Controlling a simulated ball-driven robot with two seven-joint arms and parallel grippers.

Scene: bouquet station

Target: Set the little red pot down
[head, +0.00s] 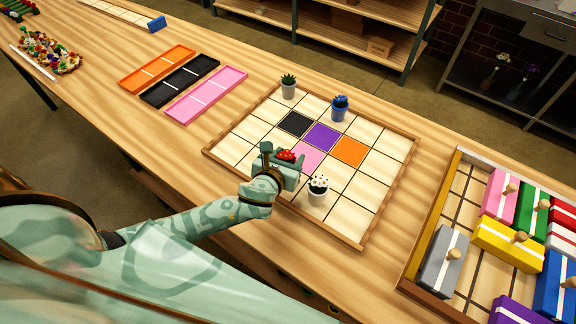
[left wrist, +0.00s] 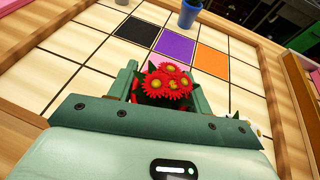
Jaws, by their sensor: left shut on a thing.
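My left gripper (head: 278,156) is over the near part of the gridded board (head: 234,141), by the pink square (head: 308,158). It is shut on the little red pot (head: 287,155), of which mainly the red flowers show. In the left wrist view, red flowers with yellow centres (left wrist: 168,84) stand upright between the fingers. The pot's body is hidden by the gripper, and I cannot tell whether its base touches the board. My right gripper is in neither view.
A white pot (head: 318,190) stands just right of my left gripper. A grey pot (head: 289,86) and a blue pot (head: 340,108) stand at the board's far side. Orange (head: 157,69), black (head: 180,80) and pink trays (head: 207,95) lie left. A crate of coloured blocks (head: 408,284) is right.

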